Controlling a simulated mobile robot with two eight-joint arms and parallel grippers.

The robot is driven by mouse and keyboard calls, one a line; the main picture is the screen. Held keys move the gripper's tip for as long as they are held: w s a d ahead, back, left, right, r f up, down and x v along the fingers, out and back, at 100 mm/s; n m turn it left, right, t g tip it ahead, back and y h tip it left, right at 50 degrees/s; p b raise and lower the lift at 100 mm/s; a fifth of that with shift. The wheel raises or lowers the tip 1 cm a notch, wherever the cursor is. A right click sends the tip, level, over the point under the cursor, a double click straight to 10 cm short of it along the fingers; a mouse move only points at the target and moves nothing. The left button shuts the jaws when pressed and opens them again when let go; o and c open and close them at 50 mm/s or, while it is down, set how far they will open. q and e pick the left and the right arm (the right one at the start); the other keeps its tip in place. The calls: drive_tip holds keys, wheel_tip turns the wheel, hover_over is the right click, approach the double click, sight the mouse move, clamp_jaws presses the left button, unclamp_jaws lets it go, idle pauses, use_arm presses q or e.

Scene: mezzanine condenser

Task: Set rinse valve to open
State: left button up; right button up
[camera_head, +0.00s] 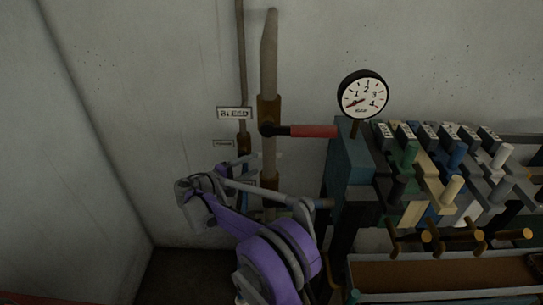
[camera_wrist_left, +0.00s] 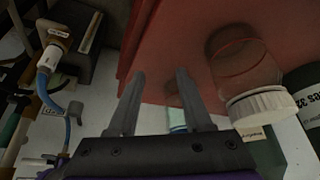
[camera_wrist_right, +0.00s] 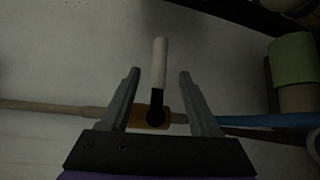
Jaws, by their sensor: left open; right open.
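In the right wrist view a valve with a brass body (camera_wrist_right: 174,117) and a white-tipped lever (camera_wrist_right: 160,62) sits between the fingers of my right gripper (camera_wrist_right: 158,82). The lever stands across its pipe. The gripper is open, with a gap on both sides of the lever. In the head view my right gripper (camera_head: 235,170) is by the wall pipes, below a small sign (camera_head: 224,143) too small to read; it partly hides the valve there. My left gripper (camera_wrist_left: 157,88) is open and empty in the left wrist view.
A red-handled valve (camera_head: 312,131) beside the BLEED sign (camera_head: 234,113) is just above my right gripper. A gauge (camera_head: 362,95) and a bank of levers (camera_head: 450,165) stand at right. A lidded jar (camera_wrist_left: 246,75) is near my left gripper.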

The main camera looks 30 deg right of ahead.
drive_tip(key=p+x, duration=0.1)
drive_tip(key=x, duration=0.8)
drive_tip(key=shift+d, duration=0.2)
drive_tip(key=shift+c, duration=0.2)
clamp_jaws()
idle(0.9)
